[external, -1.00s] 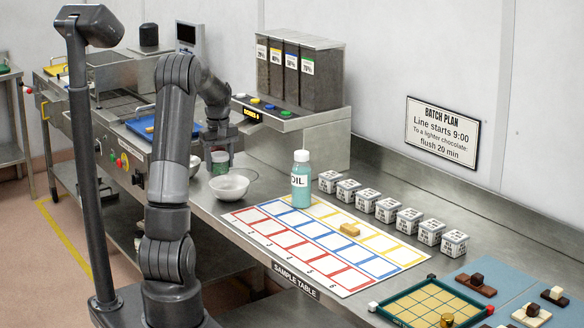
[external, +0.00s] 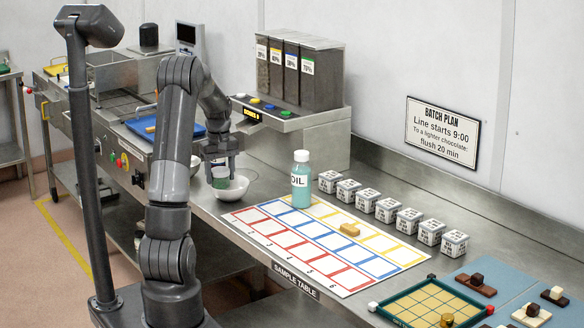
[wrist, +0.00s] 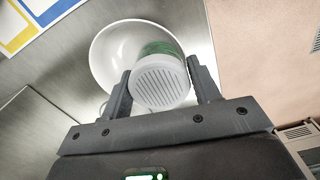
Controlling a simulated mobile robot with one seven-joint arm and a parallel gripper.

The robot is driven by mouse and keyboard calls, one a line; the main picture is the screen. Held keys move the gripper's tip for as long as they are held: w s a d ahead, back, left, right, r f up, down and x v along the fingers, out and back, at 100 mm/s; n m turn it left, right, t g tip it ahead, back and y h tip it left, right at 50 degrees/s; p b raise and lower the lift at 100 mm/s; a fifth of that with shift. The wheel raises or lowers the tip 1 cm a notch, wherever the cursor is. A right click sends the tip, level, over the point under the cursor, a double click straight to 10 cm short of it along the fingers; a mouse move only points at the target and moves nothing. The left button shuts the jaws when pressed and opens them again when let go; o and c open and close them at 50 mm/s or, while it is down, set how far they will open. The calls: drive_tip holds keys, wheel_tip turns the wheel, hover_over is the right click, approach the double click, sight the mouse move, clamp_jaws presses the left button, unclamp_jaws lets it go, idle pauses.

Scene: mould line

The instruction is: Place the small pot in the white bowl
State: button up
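The small pot (wrist: 160,82) has a ribbed pale end and a green side in the wrist view. In the external view the pot (external: 220,178) is partly hidden by my gripper. My gripper (wrist: 160,92) has its two fingers on either side of the pot, shut on it. The white bowl (external: 236,190) stands on the steel bench. In the wrist view the bowl (wrist: 105,52) lies beyond the pot and is partly covered by it. The pot is at the bowl's left side in the external view; I cannot tell whether it touches the bowl.
A teal oil bottle (external: 301,185) stands right of the bowl by the coloured grid sheet (external: 285,250). Several white labelled cubes (external: 385,210) line the back. A dispenser (external: 300,75) stands behind. The bench's front edge is close to the bowl.

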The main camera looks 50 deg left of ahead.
sight(220, 170)
drive_tip(key=o, duration=0.4)
drive_tip(key=shift+c, duration=0.2)
wheel_tip(220, 170, up, 13)
drive_tip(key=shift+r, duration=0.15)
drive_tip(key=shift+d, duration=0.1)
drive_tip(key=s+d+r+m+t, duration=0.1)
drive_tip(key=d+m, duration=0.2)
drive_tip(key=d, duration=0.4)
drive_tip(key=s+d+r+m+t+y, duration=0.1)
drive_tip(key=d+r+m, duration=0.1)
drive_tip(key=d, duration=0.6)
drive_tip(key=d+r+m+t, duration=0.1)
drive_tip(key=d+m, duration=0.2)
drive_tip(key=d, duration=0.4)
drive_tip(key=s+d+f+m+t+h, duration=0.1)
drive_tip(key=s+d+f+m, duration=0.3)
drive_tip(key=d, duration=1.2)
drive_tip(key=s+m+t, duration=0.1)
drive_tip(key=s+m, duration=0.3)
drive_tip(key=s, duration=0.3)
drive_tip(key=shift+s+f+t, duration=0.2)
drive_tip(key=shift+s+t, duration=0.1)
drive_tip(key=shift+s, duration=0.1)
